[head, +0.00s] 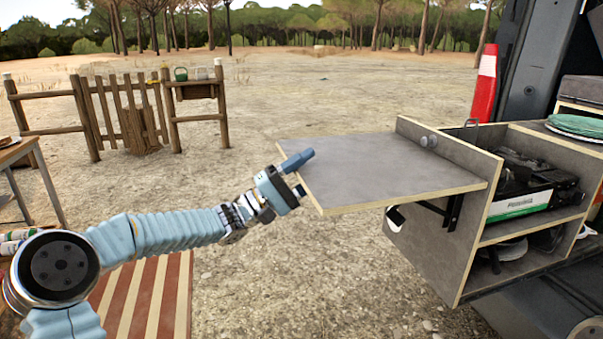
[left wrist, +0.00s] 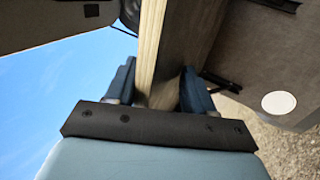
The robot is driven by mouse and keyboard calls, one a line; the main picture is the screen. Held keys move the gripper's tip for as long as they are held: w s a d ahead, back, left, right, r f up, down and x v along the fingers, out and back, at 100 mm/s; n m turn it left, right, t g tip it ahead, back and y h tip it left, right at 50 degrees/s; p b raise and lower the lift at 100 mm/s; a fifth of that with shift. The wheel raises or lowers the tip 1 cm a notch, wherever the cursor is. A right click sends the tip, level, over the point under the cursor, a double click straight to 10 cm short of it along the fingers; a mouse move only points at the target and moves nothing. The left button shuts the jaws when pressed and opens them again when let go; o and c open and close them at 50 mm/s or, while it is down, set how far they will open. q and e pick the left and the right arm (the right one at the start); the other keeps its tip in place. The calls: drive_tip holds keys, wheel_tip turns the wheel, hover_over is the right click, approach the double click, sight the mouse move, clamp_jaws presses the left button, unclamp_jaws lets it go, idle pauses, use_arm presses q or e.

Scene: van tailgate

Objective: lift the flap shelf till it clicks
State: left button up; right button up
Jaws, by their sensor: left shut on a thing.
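The flap shelf (head: 385,170) is a grey board with pale wooden edges. It stands out roughly level from the side of the grey kitchen box (head: 440,235) at the van. My left gripper (head: 298,172) is shut on the flap's outer left edge, one finger above and one below. In the left wrist view the flap's edge (left wrist: 152,50) sits between the two blue fingers (left wrist: 160,88). A black folding bracket (head: 447,212) shows under the flap at the box; I cannot tell whether it is locked. My right gripper is not in view.
The box holds a black case with a green and white label (head: 520,205). Green plates (head: 577,126) lie on top. A red and white cone (head: 484,85) stands behind. A wooden fence (head: 130,110), a table (head: 22,155) and a striped mat (head: 145,295) are at left. Open ground lies below the flap.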

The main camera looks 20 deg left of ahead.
use_arm(q)
drive_tip(key=shift+s+f, duration=0.15)
drive_tip(key=shift+f, duration=0.05)
drive_tip(key=b+v, duration=0.1)
drive_tip(key=v, duration=1.2)
drive_tip(key=shift+a+f+b, duration=0.1)
drive_tip(key=shift+a+b, duration=0.1)
drive_tip(key=shift+b, duration=0.15)
drive_tip(key=shift+c, duration=0.2)
